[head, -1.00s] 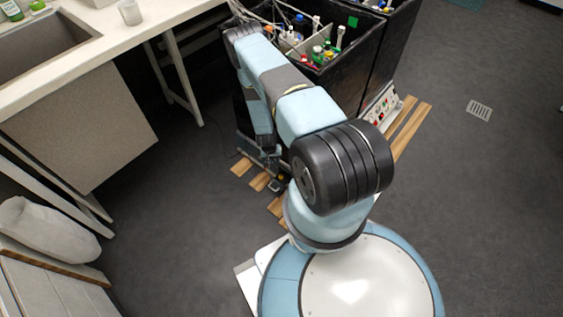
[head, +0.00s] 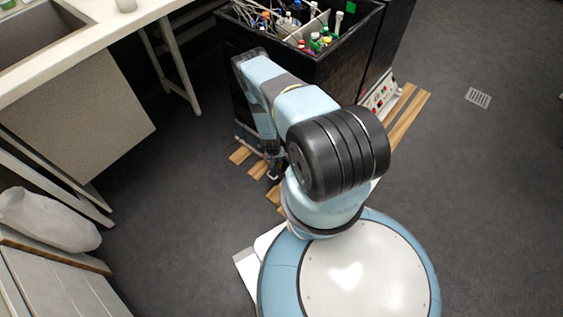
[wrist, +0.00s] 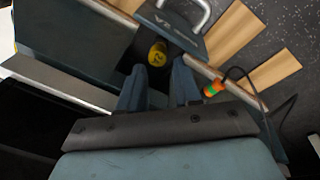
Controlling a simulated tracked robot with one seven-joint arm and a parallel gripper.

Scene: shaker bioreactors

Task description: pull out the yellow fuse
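The yellow fuse (wrist: 157,54) shows in the wrist view as a round yellow cap with a dark mark, in a dark recess of the machine's lower part. My gripper (wrist: 159,80) is open, its two blue-grey fingers pointing at the fuse, one on each side of its line. The fingertips appear short of the fuse, with nothing between them. In the head view my arm reaches down beside the black shaker cabinet (head: 322,85), and the gripper end is low near the floor and small. I cannot make out the fuse in the head view.
Wooden slats (head: 240,155) lie under the cabinet. An orange-and-green piece (wrist: 213,89) and a black cable (wrist: 250,83) lie right of the fingers. Bottles fill the cabinet top. Grey floor (head: 165,210) is clear to the left.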

